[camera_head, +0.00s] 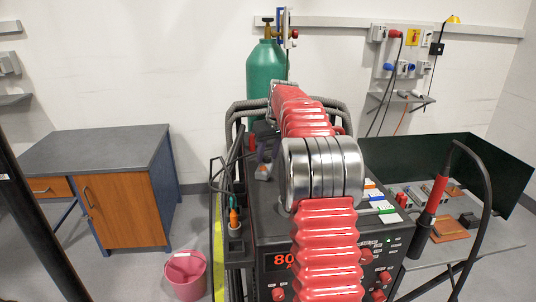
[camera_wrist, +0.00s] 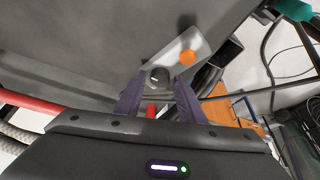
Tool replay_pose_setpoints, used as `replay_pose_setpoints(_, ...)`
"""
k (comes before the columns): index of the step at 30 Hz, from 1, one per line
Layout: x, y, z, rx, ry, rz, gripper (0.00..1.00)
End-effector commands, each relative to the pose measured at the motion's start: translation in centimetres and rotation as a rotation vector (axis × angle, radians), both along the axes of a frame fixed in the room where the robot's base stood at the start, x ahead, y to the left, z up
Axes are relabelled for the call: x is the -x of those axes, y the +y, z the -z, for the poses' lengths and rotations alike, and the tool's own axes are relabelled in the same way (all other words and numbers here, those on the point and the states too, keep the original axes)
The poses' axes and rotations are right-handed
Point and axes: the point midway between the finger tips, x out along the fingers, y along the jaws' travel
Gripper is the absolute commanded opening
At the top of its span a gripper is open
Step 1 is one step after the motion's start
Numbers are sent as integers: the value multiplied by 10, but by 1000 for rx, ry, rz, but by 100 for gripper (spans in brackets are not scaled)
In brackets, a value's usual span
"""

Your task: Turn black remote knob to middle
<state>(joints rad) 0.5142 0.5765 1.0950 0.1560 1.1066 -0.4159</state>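An orange knob (camera_wrist: 187,57) sits close to the black knob on the plate. The machine's front has red knobs (camera_head: 278,294). A green gas cylinder (camera_head: 266,75) stands behind. A cabinet (camera_head: 125,205) and pink bucket (camera_head: 186,278) are at left; a workbench (camera_head: 490,245) is at right.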

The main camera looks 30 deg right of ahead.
Motion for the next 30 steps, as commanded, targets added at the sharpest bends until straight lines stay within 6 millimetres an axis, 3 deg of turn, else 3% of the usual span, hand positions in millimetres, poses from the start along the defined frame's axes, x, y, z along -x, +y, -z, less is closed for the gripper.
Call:
replay_pose_setpoints(14, 0, 0, 0, 0, 0, 0, 2)
replay_pose_setpoints(30, -1, 3, 0, -1, 2, 166, 1)
